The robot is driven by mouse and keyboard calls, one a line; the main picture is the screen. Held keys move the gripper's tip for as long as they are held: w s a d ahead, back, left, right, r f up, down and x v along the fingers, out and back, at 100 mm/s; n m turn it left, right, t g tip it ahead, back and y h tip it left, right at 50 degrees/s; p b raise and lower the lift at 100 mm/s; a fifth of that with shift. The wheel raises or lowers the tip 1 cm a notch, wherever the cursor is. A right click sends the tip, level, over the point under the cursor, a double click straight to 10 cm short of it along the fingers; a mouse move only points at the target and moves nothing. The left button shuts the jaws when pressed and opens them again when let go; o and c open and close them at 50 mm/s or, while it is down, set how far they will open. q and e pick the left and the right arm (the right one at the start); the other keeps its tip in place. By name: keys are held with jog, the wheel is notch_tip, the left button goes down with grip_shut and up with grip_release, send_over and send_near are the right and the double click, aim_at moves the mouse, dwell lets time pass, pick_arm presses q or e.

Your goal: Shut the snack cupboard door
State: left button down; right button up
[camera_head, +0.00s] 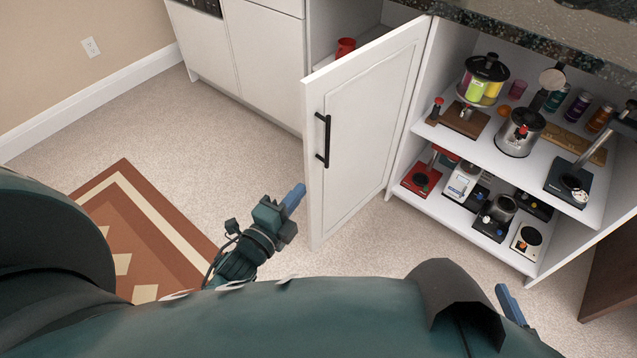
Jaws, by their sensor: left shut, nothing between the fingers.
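The white cupboard door (362,130) stands open, jutting out from the cabinet front toward me. A black bar handle (323,140) is on its panelled face, near the free edge. Behind the door, part of an open compartment shows with a red item (346,46) in it; the rest is hidden. My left gripper (294,197) has its blue fingers shut and empty, just left of the door's lower free edge in the picture. I cannot tell whether it touches the door. Of my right gripper (510,305) only a blue finger shows at the lower right, apart from the door.
Open shelves (450,145) right of the door hold several appliances, jars and boards. A closed white cabinet (262,55) stands to the left. A dark counter edge (530,45) runs above. Carpet (165,125) is clear left of the door; a patterned rug (140,215) lies there.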

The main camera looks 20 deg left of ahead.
aim_at(309, 157)
pick_arm(q)
jog(key=shift+m, duration=0.4)
jog(key=shift+w+a+f+b, duration=0.1)
jog(key=shift+w+a+b, duration=0.15)
jog(key=shift+w, duration=1.65)
jog(key=shift+w+a+f+b, duration=0.1)
jog(key=shift+w+b, duration=0.15)
jog(key=shift+w, duration=1.6)
jog(key=shift+w+a+f+b, duration=0.1)
jog(key=shift+w+a+b, duration=0.15)
jog(key=shift+w, duration=1.65)
pick_arm(e)
jog(key=shift+s+f+n, duration=0.15)
jog(key=shift+f+n, duration=0.15)
jog(key=shift+f, duration=0.5)
pick_arm(q)
jog(key=shift+a, duration=0.1)
